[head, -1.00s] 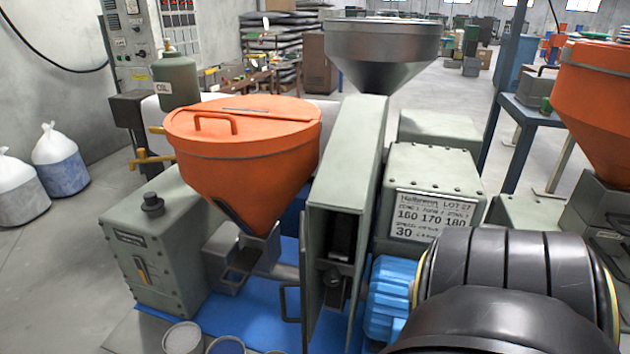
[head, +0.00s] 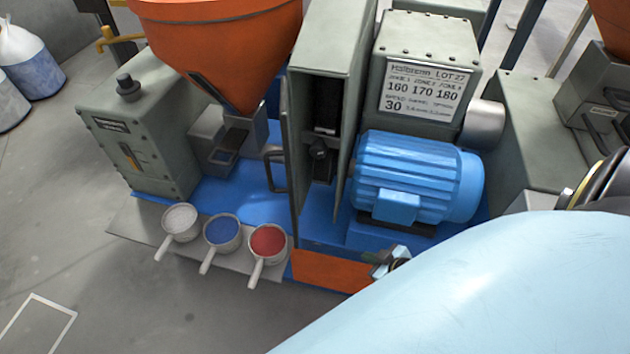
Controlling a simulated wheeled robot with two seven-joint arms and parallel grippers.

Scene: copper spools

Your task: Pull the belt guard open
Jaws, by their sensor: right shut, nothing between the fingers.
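The belt guard is the tall grey-green housing (head: 341,45) in the middle of the head view. Its front is open, and a dark belt and pulley (head: 320,152) show inside. Its thin door (head: 292,165) stands swung out at the left edge, seen nearly edge-on. A dark bar handle (head: 273,170) sits on the door's left face. My right gripper (head: 385,262) is shut and empty, low in front of the blue motor and to the right of the door, apart from the handle. My arm hides much of the lower right. My left gripper is not in view.
A ribbed blue motor (head: 415,175) stands right of the guard. An orange hopper (head: 215,45) is at left. Three scoops, one white (head: 181,221), one blue (head: 222,231), one red (head: 268,242), lie on the front ledge. The floor at lower left is clear.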

